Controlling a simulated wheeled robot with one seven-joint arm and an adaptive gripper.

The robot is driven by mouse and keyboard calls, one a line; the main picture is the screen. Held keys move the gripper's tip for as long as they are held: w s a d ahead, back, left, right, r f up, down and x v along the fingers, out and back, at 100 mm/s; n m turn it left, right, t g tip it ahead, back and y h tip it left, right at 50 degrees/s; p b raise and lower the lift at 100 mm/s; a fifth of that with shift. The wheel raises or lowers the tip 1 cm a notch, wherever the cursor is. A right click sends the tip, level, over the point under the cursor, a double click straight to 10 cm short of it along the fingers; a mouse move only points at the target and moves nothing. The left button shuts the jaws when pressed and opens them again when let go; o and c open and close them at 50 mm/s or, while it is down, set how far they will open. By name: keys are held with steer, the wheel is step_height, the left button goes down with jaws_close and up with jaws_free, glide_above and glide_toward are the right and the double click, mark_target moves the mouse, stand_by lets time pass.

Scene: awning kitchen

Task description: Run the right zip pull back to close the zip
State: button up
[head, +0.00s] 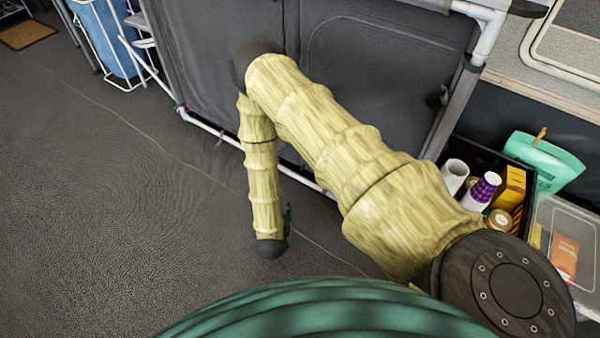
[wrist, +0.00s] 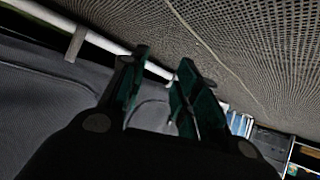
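A grey fabric cupboard front (head: 345,85) on a white tube frame stands beyond my arm in the head view. A curved seam, perhaps the zip, runs along its upper part, and a small dark lump (head: 437,96) sits near its right edge; I cannot tell if that is the right zip pull. In the wrist view my gripper (wrist: 164,56) has its two dark green fingers apart with nothing seen between them. Grey fabric (wrist: 45,90) with a curved seam lies behind the fingers. My gripper is not clearly seen in the head view.
A white lower rail (wrist: 75,32) runs close to the fingers. Grey floor (head: 110,200) at left is open.

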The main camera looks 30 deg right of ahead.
mark_target(302, 168)
steer(key=w+d+m+h, duration=0.1)
steer(key=w+d+m+h+b, duration=0.1)
steer(key=w+h, duration=0.1)
steer(key=w+d+m+h, duration=0.1)
steer(key=w, duration=0.1)
steer(key=shift+d+t+h, duration=0.2)
steer(key=shift+t+h, duration=0.1)
steer(key=shift+w+d+r+m+g+h+b, duration=0.4)
steer(key=shift+w+d+m+h+b, duration=0.45)
steer(key=shift+d, duration=1.25)
steer(key=shift+w+d+r+m+g+h+b, duration=0.45)
steer(key=shift+w+d+h+b, duration=0.5)
steer(key=shift+d+b, duration=0.8)
steer(key=shift+w+d+r+m+g+h+b, duration=0.35)
steer(key=shift+w+d+m+h+b, duration=0.5)
steer(key=shift+d, duration=1.55)
steer(key=shift+w, duration=0.1)
jaws_close()
